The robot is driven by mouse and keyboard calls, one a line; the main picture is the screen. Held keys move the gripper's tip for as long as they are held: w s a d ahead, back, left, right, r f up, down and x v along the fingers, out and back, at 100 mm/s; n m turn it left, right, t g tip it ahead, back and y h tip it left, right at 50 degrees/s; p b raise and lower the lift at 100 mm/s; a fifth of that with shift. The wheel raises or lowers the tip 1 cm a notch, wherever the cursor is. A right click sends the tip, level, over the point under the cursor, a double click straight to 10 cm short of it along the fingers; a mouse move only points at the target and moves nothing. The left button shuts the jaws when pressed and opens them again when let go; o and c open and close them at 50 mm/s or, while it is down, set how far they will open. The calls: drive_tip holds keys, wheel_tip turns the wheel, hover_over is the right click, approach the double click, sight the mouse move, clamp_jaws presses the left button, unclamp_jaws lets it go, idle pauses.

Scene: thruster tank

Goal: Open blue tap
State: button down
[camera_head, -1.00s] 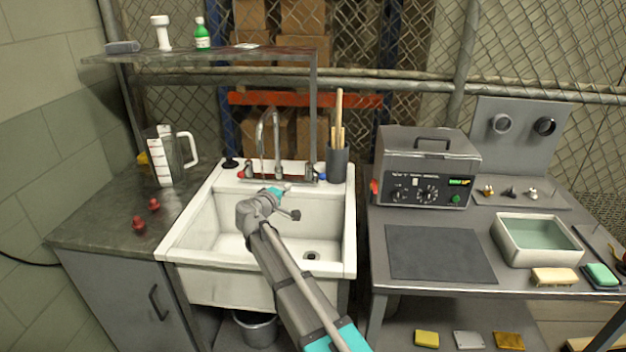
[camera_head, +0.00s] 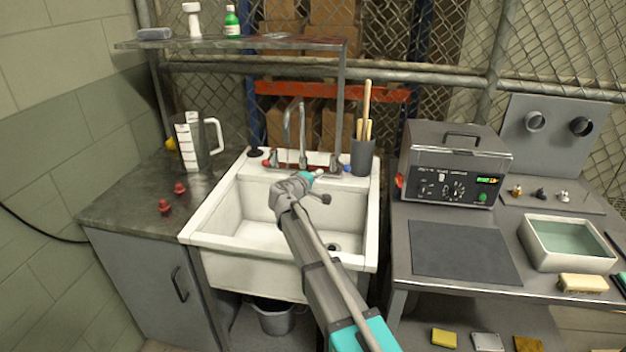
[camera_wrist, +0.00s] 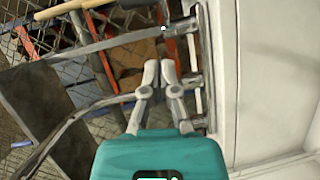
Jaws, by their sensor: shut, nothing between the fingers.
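The blue tap (camera_head: 347,168) is the small blue-marked knob at the right end of the chrome faucet (camera_head: 303,130), on the back rim of the white sink (camera_head: 208,219). A red-marked knob (camera_head: 266,162) is at the left end. My gripper (camera_head: 320,174) is above the sink's back part, a little left of the blue tap and apart from it in the picture. In the wrist view, my gripper (camera_wrist: 159,68) is shut and empty, with chrome faucet parts (camera_wrist: 190,78) just beyond and right of its fingers. I cannot clearly make out the blue mark there.
A dark cup (camera_head: 363,156) with wooden sticks stands close right of the blue tap. A shelf post (camera_head: 341,100) rises behind it. A measuring jug (camera_head: 193,145) stands on the left counter. A bench with a grey machine (camera_head: 455,165) is on the right.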

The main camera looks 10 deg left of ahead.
sight(343, 166)
drive_tip(key=shift+w+d+f+b, duration=0.25)
drive_tip(key=shift+w+d, duration=0.7)
drive_tip(key=shift+w, duration=0.15)
drive_tip(key=shift+w+d+f+b, duration=0.2)
drive_tip(key=shift+w+d+f, duration=0.05)
drive_tip(key=shift+w+d, duration=0.75)
drive_tip(key=shift+w+d+f+b, duration=0.25)
drive_tip(key=shift+w+d, duration=0.6)
drive_tip(key=shift+w, duration=0.3)
drive_tip(key=shift+s+a, duration=0.1)
drive_tip(key=shift+a, duration=0.05)
drive_tip(key=shift+y, duration=0.3)
